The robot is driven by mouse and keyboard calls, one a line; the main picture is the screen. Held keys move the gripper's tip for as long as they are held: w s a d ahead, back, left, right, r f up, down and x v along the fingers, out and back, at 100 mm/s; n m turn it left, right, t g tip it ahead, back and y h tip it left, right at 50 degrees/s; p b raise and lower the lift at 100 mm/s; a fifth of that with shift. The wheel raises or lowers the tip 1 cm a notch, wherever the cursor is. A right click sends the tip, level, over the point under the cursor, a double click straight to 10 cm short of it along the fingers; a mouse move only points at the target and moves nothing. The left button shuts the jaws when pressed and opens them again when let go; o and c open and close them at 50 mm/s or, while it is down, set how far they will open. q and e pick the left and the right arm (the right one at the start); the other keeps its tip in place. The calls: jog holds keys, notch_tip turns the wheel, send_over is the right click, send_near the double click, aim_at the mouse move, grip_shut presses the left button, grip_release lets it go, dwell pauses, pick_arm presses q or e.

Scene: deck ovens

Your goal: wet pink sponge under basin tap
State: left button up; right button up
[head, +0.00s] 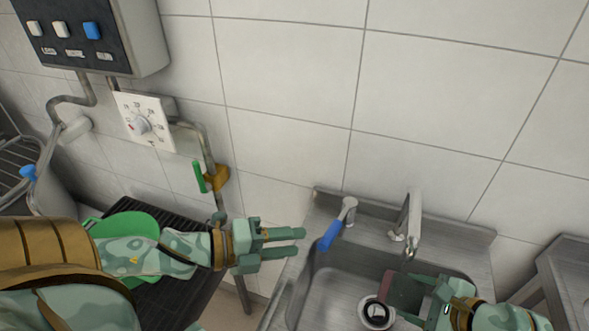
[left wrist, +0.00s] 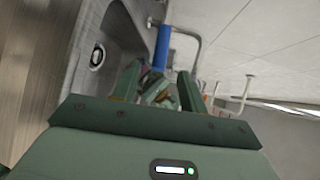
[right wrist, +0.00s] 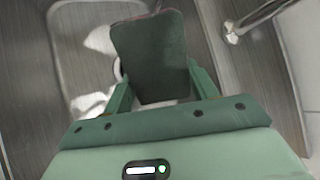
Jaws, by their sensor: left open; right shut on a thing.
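The sponge (head: 401,287) is in my right gripper (head: 424,292), which is shut on it over the basin (head: 340,285). In the right wrist view the sponge (right wrist: 150,58) shows a dark green face with a thin pinkish far edge. The tap spout (head: 413,222) rises at the basin's back, just above and behind the sponge; I see no water running. A lever with a blue handle (head: 331,235) stands left of the spout. My left gripper (head: 300,243) is open and empty, left of the blue handle and apart from it. The blue handle also shows in the left wrist view (left wrist: 162,46).
The drain (head: 376,312) lies in the basin floor near the sponge. A green round thing (head: 122,232) lies on a dark rack (head: 180,285) under my left arm. A pipe with a green-handled valve (head: 200,177), a dial and a switch box (head: 85,35) are on the tiled wall.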

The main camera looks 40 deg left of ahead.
pick_arm(q)
jog(key=shift+v, duration=0.85)
dwell(0.3)
